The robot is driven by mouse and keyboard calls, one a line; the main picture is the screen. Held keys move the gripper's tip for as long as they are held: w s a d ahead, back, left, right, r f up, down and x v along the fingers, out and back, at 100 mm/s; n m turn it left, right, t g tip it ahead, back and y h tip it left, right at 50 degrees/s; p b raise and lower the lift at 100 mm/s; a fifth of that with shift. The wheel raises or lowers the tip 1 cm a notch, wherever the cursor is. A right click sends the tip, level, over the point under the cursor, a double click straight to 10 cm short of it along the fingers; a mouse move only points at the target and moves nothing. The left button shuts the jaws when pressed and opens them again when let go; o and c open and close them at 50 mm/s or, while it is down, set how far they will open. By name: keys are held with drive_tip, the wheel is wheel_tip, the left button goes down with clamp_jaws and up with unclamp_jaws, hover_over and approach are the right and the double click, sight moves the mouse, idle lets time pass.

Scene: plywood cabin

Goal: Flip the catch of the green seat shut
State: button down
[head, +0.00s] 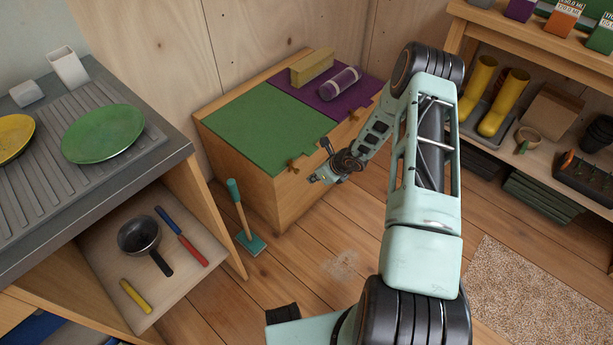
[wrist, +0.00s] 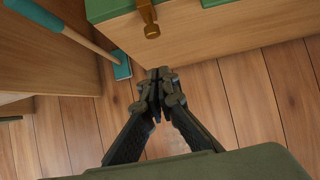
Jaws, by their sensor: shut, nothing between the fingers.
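The green seat (head: 262,128) is the green left half of the top of a wooden bench box, and its lid looks down flat. Its brass catch (head: 293,165) is at the box's upper front edge. In the wrist view the catch (wrist: 149,18) hangs over the front face at the top; I cannot tell whether it is fastened. My gripper (head: 318,179) is just in front of the box, to the right of the catch and apart from it. In the wrist view my gripper (wrist: 160,85) is shut and empty, with floor beyond it.
The purple seat (head: 345,98) beside it bears a yellow block (head: 312,68) and a purple roll (head: 340,82). A teal-headed broom-like tool (head: 250,240) stands left of the box's front. A counter with an open shelf is at left. The floor in front is clear.

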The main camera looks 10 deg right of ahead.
wheel_tip(320, 180, up, 9)
drive_tip(key=s+d+p, duration=0.1)
drive_tip(key=s, duration=0.1)
drive_tip(key=shift+s+d+r+p, duration=0.15)
drive_tip(key=shift+s+d+p, duration=0.05)
drive_tip(key=shift+d+p, duration=0.2)
drive_tip(key=shift+w+r, duration=0.1)
